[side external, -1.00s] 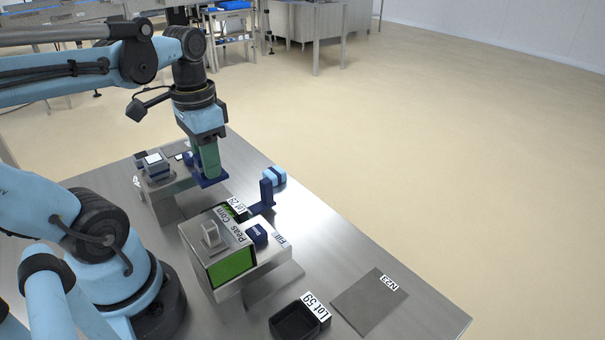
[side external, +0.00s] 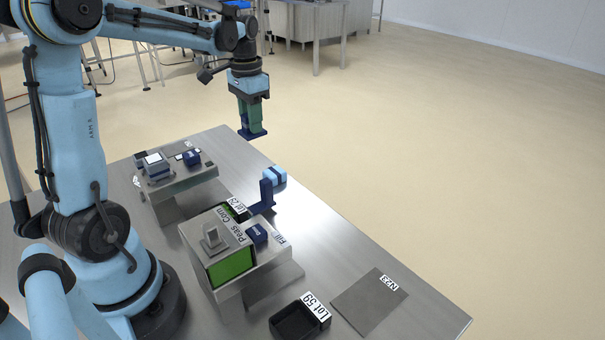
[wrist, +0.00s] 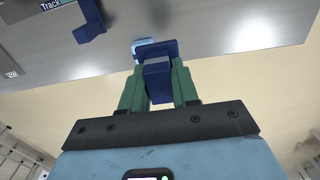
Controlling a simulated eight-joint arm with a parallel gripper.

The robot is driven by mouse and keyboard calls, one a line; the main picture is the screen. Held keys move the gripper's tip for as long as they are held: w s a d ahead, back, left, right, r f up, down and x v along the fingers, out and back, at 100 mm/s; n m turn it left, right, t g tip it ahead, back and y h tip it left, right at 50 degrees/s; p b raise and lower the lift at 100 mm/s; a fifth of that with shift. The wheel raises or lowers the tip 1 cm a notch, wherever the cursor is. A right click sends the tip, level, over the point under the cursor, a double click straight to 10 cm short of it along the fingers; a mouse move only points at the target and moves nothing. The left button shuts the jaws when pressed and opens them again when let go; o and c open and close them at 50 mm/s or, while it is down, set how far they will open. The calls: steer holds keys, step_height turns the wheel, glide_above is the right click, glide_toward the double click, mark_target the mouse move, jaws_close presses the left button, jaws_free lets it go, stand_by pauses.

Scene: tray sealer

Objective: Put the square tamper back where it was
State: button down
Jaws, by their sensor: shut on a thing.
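The square tamper (side external: 253,133) is dark blue, with a flat square plate at its lower end. My gripper (side external: 250,115) has green fingers shut on its handle and holds it in the air, appearing just past the table's far edge in the side view. In the wrist view the tamper (wrist: 157,72) sits between the two fingers of my gripper (wrist: 159,84), its plate partly covering a light blue thing behind it.
A dark blue upright bracket (side external: 267,196) stands by a light blue block (side external: 278,174). A "Peas Corn" box (side external: 232,266) is in front. A low metal stand (side external: 185,180) carries small blocks. A black "Lot 59" tray (side external: 288,323) and grey "N23" mat (side external: 365,305) lie nearer.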

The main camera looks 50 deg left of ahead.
steer(key=shift+w+a+f, duration=0.75)
steer(key=shift+w+a, duration=0.1)
steer(key=shift+a, duration=0.1)
steer(key=a+f, duration=0.2)
steer(key=a, duration=0.1)
steer(key=s+a+f, duration=0.1)
steer(key=a+f, duration=0.1)
steer(key=a, duration=0.2)
steer(key=s+a+f, duration=0.1)
steer(key=a+f, duration=0.2)
steer(key=a, duration=0.1)
steer(key=shift+s+a, duration=0.1)
steer(key=shift+s, duration=0.05)
steer(key=shift+f, duration=2)
steer(key=shift+f, duration=0.1)
steer(key=c, duration=0.8)
jaws_free()
steer(key=shift+c, duration=0.2)
